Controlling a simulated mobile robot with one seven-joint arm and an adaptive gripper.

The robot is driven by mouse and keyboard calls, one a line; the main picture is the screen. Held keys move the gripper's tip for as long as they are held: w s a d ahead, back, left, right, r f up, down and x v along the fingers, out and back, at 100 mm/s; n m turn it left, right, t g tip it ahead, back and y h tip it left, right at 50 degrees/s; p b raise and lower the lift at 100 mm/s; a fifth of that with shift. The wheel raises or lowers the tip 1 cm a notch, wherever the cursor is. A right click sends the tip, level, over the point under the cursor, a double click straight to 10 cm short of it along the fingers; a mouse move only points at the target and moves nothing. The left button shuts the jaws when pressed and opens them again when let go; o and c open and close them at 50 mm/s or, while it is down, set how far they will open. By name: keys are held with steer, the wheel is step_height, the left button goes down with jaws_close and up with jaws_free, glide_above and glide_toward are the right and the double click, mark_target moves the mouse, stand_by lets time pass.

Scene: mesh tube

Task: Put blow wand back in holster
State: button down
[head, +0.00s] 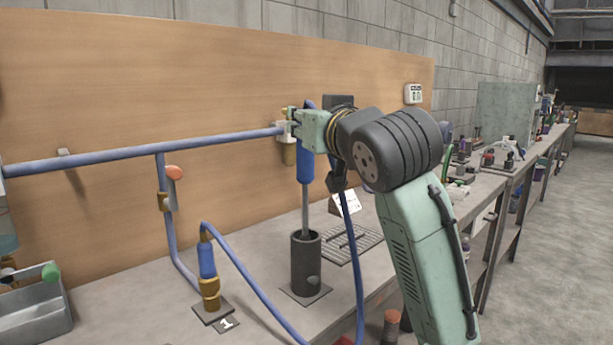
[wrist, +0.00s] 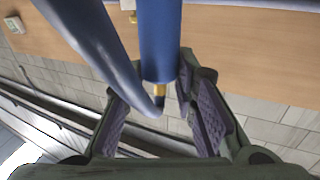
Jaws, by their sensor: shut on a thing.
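The blow wand (head: 305,167) has a blue handle and a thin grey metal tube, and it hangs upright below my gripper (head: 304,130). My gripper is shut on the upper part of its handle. The wand's blue handle (wrist: 160,40) and a brass fitting also show between the fingers of my gripper (wrist: 158,108) in the wrist view. The holster (head: 305,265) is a dark upright cylinder on a square plate on the bench. The tube's lower end is hidden at the holster's mouth, and it appears to be inside. A blue hose (wrist: 88,45) runs from the wand.
A blue pipe (head: 140,151) runs along the wooden back panel (head: 130,90). A blue and brass fitting (head: 208,275) stands left of the holster, with the hose looping to it. A grate (head: 350,246) lies behind right. A metal bin (head: 35,310) stands at far left.

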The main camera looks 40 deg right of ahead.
mark_target(308, 172)
step_height(308, 172, down, 9)
steer(key=shift+r, duration=0.1)
stand_by(0.3)
steer(key=shift+f, duration=0.25)
steer(key=c, duration=1.3)
jaws_free()
steer(key=shift+r+p, duration=0.25)
steer(key=shift+p, duration=0.05)
steer(key=b+v, duration=0.2)
steer(key=v, duration=1)
steer(key=shift+f, duration=0.1)
